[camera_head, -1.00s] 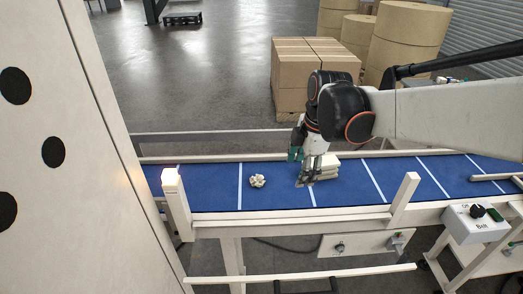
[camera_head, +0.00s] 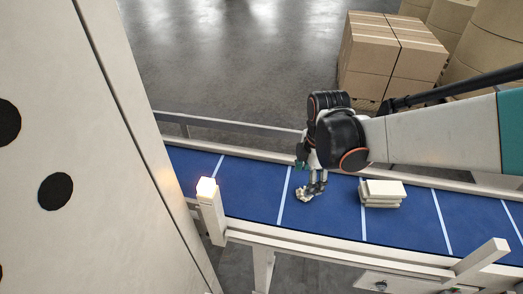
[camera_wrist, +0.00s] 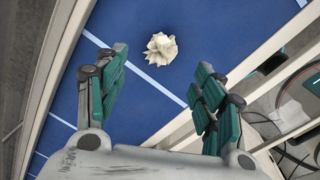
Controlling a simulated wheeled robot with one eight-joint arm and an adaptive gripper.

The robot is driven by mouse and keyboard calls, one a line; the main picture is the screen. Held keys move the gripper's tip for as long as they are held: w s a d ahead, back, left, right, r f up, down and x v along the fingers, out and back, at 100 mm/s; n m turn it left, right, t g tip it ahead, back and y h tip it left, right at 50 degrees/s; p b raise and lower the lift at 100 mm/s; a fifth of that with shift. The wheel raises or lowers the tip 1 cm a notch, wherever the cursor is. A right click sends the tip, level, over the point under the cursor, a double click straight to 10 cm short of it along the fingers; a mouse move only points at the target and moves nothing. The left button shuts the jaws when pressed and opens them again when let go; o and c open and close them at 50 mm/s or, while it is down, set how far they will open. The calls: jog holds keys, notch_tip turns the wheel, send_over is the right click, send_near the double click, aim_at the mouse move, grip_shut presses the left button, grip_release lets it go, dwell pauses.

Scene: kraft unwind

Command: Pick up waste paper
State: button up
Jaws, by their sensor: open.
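The waste paper (camera_head: 304,193) is a crumpled cream-white ball on the blue conveyor belt (camera_head: 250,195). In the wrist view the paper ball (camera_wrist: 161,49) lies on the belt beyond the fingertips, roughly between their lines. My gripper (camera_wrist: 160,80) is open and empty, with its two green-padded fingers spread wide. In the head view my gripper (camera_head: 311,188) points down close above the paper and partly covers it. Whether a finger touches the paper cannot be told there; the wrist view shows a gap.
A small stack of white blocks or pads (camera_head: 381,193) lies on the belt to the right. White rails edge the belt, and a lit lamp post (camera_head: 208,195) stands at its near side. A large white panel (camera_head: 90,150) fills the left. Cardboard boxes (camera_head: 390,55) stand behind.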

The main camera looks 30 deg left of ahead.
aim_at(300, 192)
jog(key=f, duration=0.5)
jog(key=w+f+b, duration=0.1)
jog(key=f, duration=0.1)
jog(key=shift+f, duration=0.2)
jog(key=c, duration=0.8)
